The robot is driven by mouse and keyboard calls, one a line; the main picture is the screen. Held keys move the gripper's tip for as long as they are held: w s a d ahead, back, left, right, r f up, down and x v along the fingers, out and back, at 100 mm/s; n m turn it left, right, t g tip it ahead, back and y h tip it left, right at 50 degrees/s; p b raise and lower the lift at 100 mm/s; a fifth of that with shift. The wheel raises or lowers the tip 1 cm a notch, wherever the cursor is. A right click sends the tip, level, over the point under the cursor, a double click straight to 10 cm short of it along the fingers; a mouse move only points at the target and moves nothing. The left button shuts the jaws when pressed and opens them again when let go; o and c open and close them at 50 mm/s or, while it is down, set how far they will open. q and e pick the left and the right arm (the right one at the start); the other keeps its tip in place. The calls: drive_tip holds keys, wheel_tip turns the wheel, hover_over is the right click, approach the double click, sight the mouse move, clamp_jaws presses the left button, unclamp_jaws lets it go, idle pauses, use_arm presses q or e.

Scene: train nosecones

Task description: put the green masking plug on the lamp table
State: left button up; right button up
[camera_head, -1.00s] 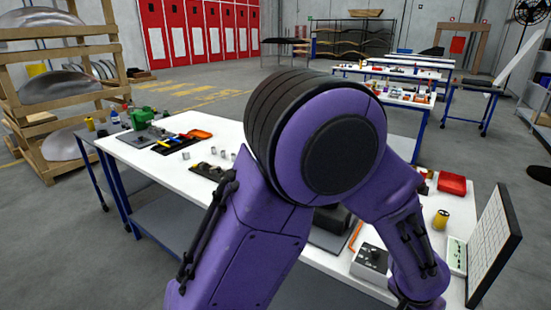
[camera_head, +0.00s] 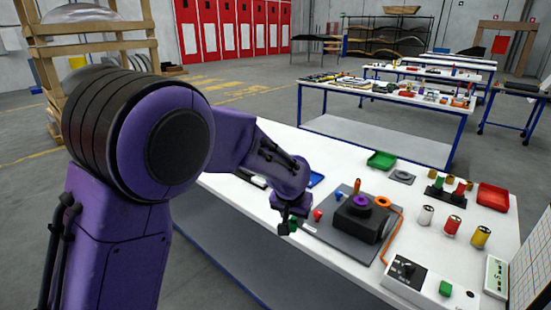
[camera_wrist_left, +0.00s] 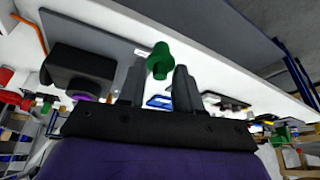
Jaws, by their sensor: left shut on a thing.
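My left gripper (camera_head: 287,226) reaches in from the left, over the near edge of the white table (camera_head: 345,160). It is shut on the green masking plug (camera_wrist_left: 160,60), a small flanged piece between the fingertips in the left wrist view. I cannot tell which table is the lamp table. My right gripper is not in view.
A black block with a purple ring (camera_head: 361,201) stands on a grey mat (camera_head: 318,231), close to the gripper's right. Other tables stand behind.

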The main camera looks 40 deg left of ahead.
use_arm(q)
drive_tip(key=w+a+r, duration=0.1)
drive_tip(key=a+r, duration=0.2)
drive_tip(key=a, duration=0.1)
drive_tip(key=p, duration=0.5)
hover_over(280, 220)
drive_tip(key=w, duration=0.2)
drive_tip(key=shift+n, duration=0.4)
drive_tip(key=f, duration=0.6)
drive_tip(key=d+f, duration=0.1)
drive_tip(key=f, duration=0.2)
drive_tip(key=shift+s+f, duration=0.25)
wheel_tip(280, 220, down, 3)
drive_tip(key=shift+w+r, duration=0.1)
drive_tip(key=shift+r, duration=0.1)
drive_tip(key=shift+w+a+f, duration=0.1)
drive_tip(key=shift+f, duration=0.4)
drive_tip(key=shift+f, duration=0.1)
drive_tip(key=o, duration=1)
